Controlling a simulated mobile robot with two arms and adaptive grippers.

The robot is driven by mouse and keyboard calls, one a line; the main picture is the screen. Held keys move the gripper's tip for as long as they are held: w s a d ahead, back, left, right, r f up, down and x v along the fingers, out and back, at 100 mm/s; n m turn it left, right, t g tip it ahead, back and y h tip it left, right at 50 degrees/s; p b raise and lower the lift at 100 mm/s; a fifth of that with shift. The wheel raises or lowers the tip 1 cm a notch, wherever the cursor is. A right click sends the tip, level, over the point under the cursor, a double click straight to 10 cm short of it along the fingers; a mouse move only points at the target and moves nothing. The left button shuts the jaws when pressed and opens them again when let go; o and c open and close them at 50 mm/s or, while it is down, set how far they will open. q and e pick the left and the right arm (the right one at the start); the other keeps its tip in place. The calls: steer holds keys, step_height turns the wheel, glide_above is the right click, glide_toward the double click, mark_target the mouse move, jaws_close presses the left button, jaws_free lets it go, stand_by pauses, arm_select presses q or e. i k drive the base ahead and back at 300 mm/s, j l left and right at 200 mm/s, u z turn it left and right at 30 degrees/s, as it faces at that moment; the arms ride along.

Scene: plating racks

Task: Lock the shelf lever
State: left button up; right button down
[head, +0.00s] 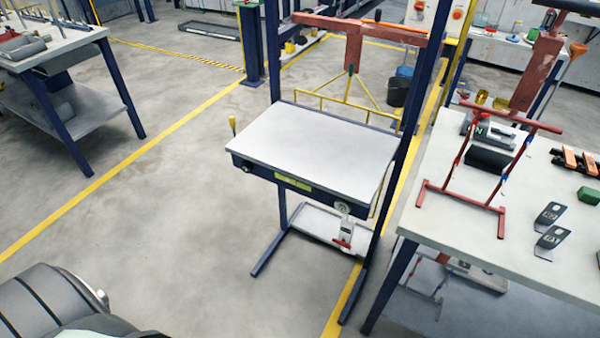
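The shelf (315,145) is a white panel with a dark blue front edge, held in a dark blue upright frame in the middle of the head view. A small lever with a yellow grip (232,126) stands roughly upright at the shelf's left end. A dark round knob (246,166) sits on the front edge below it. A pale round dial (342,207) is at the front right corner, with a red-handled clamp-like part (344,238) below. Whether the lever is locked cannot be told. Neither of my grippers is in view.
A right-hand table (420,225) holds a red rack (460,195) and dark angled plates (549,214). A workbench (60,45) stands at upper left. A red hanger (354,45) with yellow bars is behind the shelf. The floor left of the shelf is clear.

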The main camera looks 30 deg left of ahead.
mark_target(231, 121)
steer(key=u, duration=1.3)
steer(key=i+j, duration=0.3)
steer(key=i, duration=0.25)
steer(key=i+j+z, duration=0.1)
steer(key=i+j, duration=0.25)
steer(key=i, duration=0.2)
steer(key=i+j, duration=0.35)
steer(key=i, duration=0.2)
steer(key=z, duration=0.05)
